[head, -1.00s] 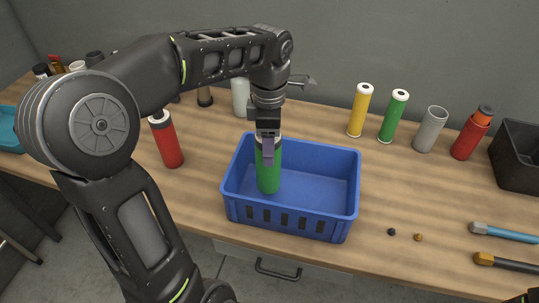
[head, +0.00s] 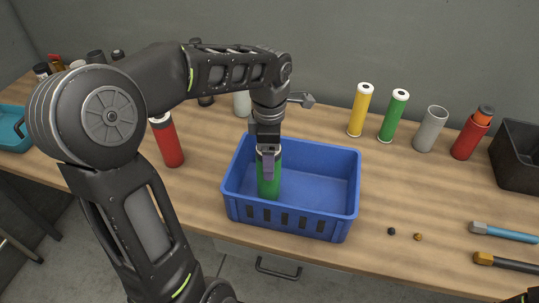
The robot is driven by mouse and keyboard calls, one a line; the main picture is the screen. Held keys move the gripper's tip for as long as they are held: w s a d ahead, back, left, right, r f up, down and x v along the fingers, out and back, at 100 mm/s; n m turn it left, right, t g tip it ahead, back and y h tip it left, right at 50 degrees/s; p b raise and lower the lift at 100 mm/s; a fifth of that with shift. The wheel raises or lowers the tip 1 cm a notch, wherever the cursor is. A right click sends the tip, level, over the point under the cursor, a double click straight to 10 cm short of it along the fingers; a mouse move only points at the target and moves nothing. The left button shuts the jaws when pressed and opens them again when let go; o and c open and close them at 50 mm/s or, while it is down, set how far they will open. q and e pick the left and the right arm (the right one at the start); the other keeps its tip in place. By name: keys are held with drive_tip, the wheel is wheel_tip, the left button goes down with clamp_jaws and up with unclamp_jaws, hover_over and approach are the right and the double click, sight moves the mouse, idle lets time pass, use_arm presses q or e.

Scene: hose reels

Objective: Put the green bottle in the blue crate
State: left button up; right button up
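The green bottle (head: 268,189) stands about upright inside the left part of the blue crate (head: 335,220), its lower end near the crate floor. I cannot tell whether it touches the floor. My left gripper (head: 268,170) comes down from above and is shut on the bottle's upper part, with one finger in front of it. The bottle's top is partly hidden by the gripper. My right gripper is not in view.
A red bottle (head: 168,143) stands left of the crate. Yellow (head: 360,110) and green (head: 393,116) cylinders, a grey tube (head: 430,129) and a red container (head: 467,138) stand behind right. A black bin (head: 519,155) and hammer-like tools (head: 508,233) lie at right.

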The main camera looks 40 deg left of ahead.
use_arm(q)
drive_tip(key=shift+o, duration=0.3)
drive_tip(key=shift+r, duration=0.1)
wheel_tip(320, 180, up, 10)
drive_tip(key=shift+f, duration=0.2)
drive_tip(key=shift+r+p, duration=0.85)
drive_tip(key=shift+p, duration=0.2)
drive_tip(key=shift+r+p, duration=0.45)
drive_tip(key=shift+p, duration=0.05)
drive_tip(key=shift+f, duration=0.1)
